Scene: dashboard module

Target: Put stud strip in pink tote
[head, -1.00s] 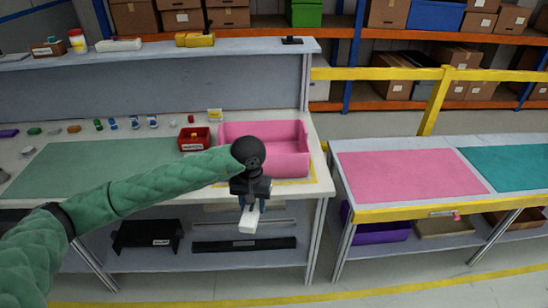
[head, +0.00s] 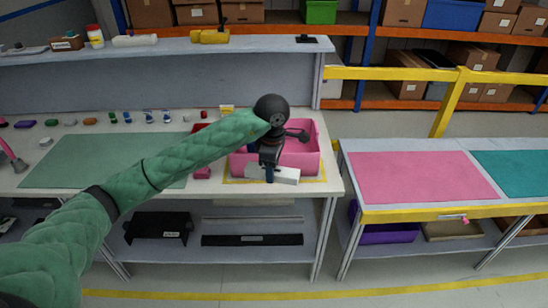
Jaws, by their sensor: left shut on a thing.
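The pink tote (head: 311,158) stands at the right end of the workbench, open at the top. My left arm reaches across the bench to it. My left gripper (head: 268,173) points down in front of the tote's near wall, as seen from here. It is shut on a pale, bar-shaped piece, the stud strip (head: 287,176), which lies roughly level across the fingers. The strip overlaps the tote's front wall in the picture; I cannot tell if they touch. The gripper and arm hide part of the tote's left side and inside. My right gripper is not in view.
A red bin (head: 201,173) is mostly hidden behind my left forearm. Small coloured parts line the bench behind a green mat (head: 90,160). A raised shelf (head: 100,55) runs along the back. A second table with a pink mat (head: 420,176) stands to the right.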

